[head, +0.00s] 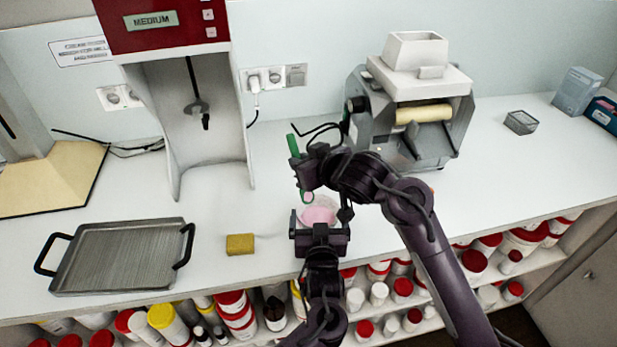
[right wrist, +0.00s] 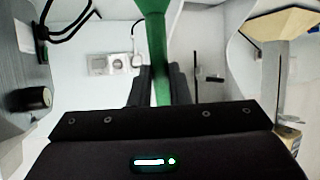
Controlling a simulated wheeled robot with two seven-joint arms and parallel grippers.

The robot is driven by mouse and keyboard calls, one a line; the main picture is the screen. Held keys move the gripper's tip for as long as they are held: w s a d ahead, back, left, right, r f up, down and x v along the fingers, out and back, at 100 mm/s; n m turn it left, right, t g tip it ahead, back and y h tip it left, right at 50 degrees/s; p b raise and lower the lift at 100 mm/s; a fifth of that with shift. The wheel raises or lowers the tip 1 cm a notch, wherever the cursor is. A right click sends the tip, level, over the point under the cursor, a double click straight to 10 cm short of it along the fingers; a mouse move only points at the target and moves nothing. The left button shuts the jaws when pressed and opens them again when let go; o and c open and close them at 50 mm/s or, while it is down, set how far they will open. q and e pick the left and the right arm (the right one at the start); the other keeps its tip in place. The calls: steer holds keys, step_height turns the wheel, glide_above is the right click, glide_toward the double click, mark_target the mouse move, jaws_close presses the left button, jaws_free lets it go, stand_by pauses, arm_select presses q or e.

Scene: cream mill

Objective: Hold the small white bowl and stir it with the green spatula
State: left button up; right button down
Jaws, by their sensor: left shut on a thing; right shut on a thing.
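The small white bowl (head: 319,211) with pink contents stands near the front edge of the counter. My left gripper (head: 319,229) is at its near side and shut on it. The green spatula (head: 293,150) is upright above the bowl, with its lower end at the bowl's far left part. Whether it touches the pink contents I cannot tell. My right gripper (head: 304,172) is shut on the spatula above the bowl. In the right wrist view the green spatula (right wrist: 158,50) runs between the dark fingers.
A yellow sponge (head: 240,244) and a grey tray (head: 122,258) with black handles lie to the left. A red mixing machine (head: 165,25) and a grey roller mill (head: 412,100) stand at the back. Jars fill shelves below the counter. The counter at right is mostly clear.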

steer(key=shift+r, duration=0.1)
arm_select(q)
steer(key=o, duration=0.7)
